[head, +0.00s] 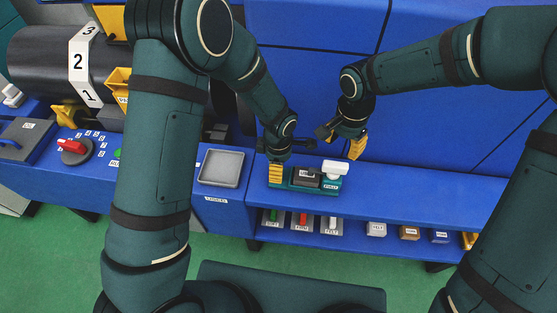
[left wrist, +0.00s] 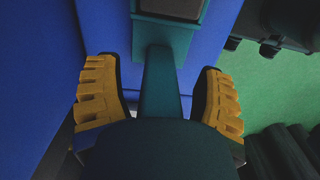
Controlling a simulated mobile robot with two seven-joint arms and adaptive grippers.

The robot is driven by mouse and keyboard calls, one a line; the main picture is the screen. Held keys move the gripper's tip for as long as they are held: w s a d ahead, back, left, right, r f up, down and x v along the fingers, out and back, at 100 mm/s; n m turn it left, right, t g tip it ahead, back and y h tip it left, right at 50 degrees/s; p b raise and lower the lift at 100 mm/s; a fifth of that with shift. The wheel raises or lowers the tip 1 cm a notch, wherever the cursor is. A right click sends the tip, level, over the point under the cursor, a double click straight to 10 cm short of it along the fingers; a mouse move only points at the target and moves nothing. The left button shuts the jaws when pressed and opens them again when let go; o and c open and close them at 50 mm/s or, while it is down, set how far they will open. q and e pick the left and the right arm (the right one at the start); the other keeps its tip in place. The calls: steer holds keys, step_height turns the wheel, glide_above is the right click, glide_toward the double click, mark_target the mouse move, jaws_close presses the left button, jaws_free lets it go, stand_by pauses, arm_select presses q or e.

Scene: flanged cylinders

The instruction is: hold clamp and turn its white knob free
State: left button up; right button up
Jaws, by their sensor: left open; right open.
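The clamp (head: 306,181) is a teal piece with a dark labelled block on it, on the blue bench in the head view. Its white knob (head: 335,167) sits at its right end. My left gripper (head: 276,173) is at the clamp's left end. In the left wrist view my left gripper (left wrist: 160,85) is open, its yellow fingers on either side of the clamp's narrow teal bar (left wrist: 160,75), with gaps visible. My right gripper (head: 357,147) is open and empty, above and right of the white knob, apart from it. Its far finger is partly hidden.
A grey tray (head: 221,167) lies left of the clamp. A lower shelf holds a red-handled item (head: 303,220) between green and white ones, and small blocks, including a brown one (head: 409,233). The bench (head: 430,190) is clear right of the clamp.

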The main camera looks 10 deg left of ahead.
arm_select(q)
jaws_close()
stand_by(0.6)
